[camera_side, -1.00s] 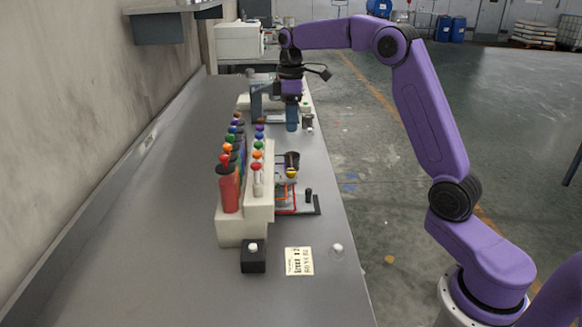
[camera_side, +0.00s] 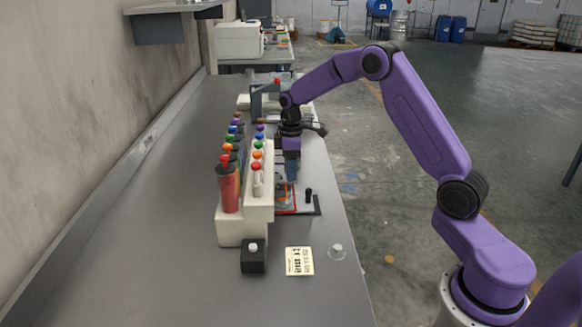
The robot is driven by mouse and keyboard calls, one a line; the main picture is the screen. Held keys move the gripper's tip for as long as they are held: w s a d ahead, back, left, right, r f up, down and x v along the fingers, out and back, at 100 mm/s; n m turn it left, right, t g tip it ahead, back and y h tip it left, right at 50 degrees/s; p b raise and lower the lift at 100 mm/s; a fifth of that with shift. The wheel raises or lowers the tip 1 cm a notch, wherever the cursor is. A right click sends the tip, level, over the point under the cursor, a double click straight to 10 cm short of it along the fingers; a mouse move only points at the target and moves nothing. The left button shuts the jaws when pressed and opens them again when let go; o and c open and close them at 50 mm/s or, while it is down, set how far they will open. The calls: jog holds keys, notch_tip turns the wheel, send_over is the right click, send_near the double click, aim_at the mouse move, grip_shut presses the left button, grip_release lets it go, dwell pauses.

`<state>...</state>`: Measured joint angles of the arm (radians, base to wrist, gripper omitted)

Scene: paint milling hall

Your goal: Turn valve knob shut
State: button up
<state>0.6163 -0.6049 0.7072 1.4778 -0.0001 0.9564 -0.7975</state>
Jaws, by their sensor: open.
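My gripper (camera_side: 290,178) points down over the right side of the bench, just right of the pale rack. It is open, seen edge-on, with its fingers low above a dark, red-edged plate (camera_side: 283,211). A small black upright knob (camera_side: 308,195) stands on the plate's right end, a little right of and nearer than my fingers. I cannot tell whether this is the valve knob. The dark cup-like part and yellow piece behind the plate are now hidden by my gripper, so I cannot tell whether the fingers touch them.
The pale rack (camera_side: 230,229) holds several bottles with coloured tops close left of my gripper. A black block with a white button (camera_side: 253,258), a label card (camera_side: 299,261) and a clear round piece (camera_side: 337,252) lie in front. A grey frame (camera_side: 257,101) stands behind. The bench's left side is clear.

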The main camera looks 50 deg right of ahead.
jog(key=shift+f, duration=0.1)
grip_shut()
jog(key=c, duration=1.1)
grip_release()
jog(key=shift+o, duration=0.2)
jog(key=shift+m, duration=0.3)
jog(key=m, duration=0.3)
jog(key=shift+m, duration=0.3)
jog(key=m, duration=1.3)
jog(key=shift+m, duration=0.3)
